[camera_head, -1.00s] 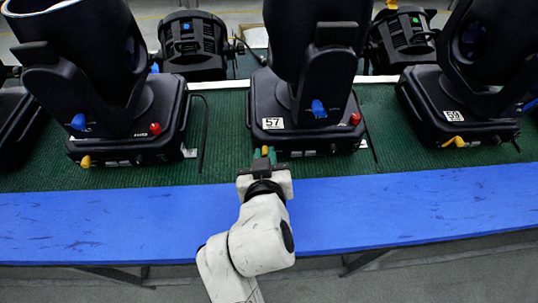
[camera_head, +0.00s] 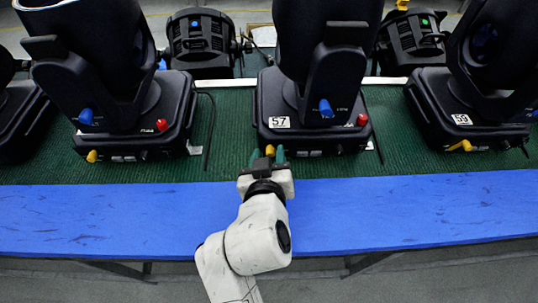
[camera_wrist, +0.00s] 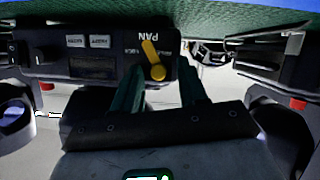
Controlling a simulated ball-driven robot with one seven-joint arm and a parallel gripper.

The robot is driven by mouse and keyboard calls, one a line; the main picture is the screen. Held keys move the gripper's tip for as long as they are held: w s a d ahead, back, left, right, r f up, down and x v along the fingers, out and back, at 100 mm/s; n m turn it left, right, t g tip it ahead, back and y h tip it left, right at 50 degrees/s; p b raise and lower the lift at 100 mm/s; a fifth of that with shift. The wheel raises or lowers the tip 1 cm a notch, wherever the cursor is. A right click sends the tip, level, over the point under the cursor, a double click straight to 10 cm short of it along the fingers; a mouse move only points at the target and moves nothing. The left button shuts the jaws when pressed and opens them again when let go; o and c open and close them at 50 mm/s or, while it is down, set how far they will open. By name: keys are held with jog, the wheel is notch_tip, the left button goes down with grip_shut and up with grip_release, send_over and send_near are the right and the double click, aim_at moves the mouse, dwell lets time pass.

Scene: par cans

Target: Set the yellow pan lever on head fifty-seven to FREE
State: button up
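Head fifty-seven (camera_head: 300,112) is a black moving-head lamp with a "57" label, on a green mat beyond the blue table edge. Its yellow pan lever (camera_head: 270,150) shows low on the near face of its base. In the wrist view, which is upside down, the yellow lever (camera_wrist: 152,58) slants from its round pivot toward the PAN lettering and the mat. The small lettering beside it is too blurred to read surely. My gripper (camera_head: 267,157) is open, its teal fingers either side of the lever. In the wrist view my gripper (camera_wrist: 161,75) shows gaps beside the lever.
A neighbouring head (camera_head: 130,115) with its own yellow lever (camera_head: 92,156) stands at left. Head fifty-nine (camera_head: 470,110), with another yellow lever (camera_head: 460,146), stands at right. Smaller black lamps stand behind. The blue table strip (camera_head: 400,212) is clear apart from my arm.

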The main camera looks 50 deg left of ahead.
jog(key=b+v, duration=0.1)
jog(key=v, duration=0.9)
jog(key=shift+s+d, duration=0.2)
jog(key=shift+d, duration=0.1)
jog(key=shift+r, duration=0.1)
dwell(0.3)
